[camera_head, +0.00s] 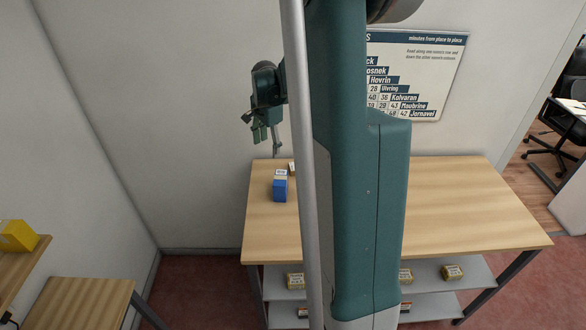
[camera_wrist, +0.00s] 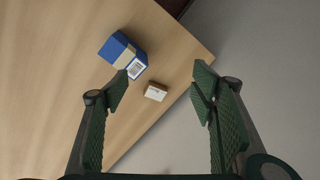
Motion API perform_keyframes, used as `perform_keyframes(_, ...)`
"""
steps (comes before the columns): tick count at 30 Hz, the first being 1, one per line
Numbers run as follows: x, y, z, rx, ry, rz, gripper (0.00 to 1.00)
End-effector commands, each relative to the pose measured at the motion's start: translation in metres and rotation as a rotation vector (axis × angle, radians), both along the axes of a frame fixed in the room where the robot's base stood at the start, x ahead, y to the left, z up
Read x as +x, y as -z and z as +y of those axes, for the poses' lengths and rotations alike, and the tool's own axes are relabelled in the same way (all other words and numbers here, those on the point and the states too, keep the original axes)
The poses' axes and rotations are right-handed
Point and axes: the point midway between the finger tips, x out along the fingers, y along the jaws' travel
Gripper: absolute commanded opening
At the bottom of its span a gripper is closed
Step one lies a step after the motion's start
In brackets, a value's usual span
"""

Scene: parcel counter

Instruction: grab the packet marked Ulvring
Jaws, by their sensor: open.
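No packet's marking is readable, so I cannot tell which one is marked Ulvring. A blue packet (camera_head: 280,190) with a white label stands on the wooden counter near its left end; it also shows in the wrist view (camera_wrist: 118,50), upper left. A small white-and-brown packet (camera_head: 292,167) lies just behind it, partly hidden by my arm; in the wrist view this small packet (camera_wrist: 156,92) lies between the fingers in the picture. My gripper (camera_head: 261,134) is open and empty, above the counter's back left corner; its spread fingers (camera_wrist: 160,84) show in the wrist view.
The counter top (camera_head: 460,205) is bare on the right. Several labelled packets, one at the right (camera_head: 452,272), sit on the shelves below. A yellow box (camera_head: 17,236) is on a table at far left. A wall sign (camera_head: 420,70) lists place names, including Ulvring.

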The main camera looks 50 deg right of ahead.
Motion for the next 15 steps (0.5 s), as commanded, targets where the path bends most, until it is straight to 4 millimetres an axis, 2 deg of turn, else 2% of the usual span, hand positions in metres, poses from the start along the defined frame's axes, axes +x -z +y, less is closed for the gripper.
perform_keyframes(3, 0.003, 0.016, -0.026, 0.017, 0.078, 0.016, 0.57)
perform_keyframes(15, 0.0, 0.077, -0.106, 0.07, 0.339, 0.068, 0.57)
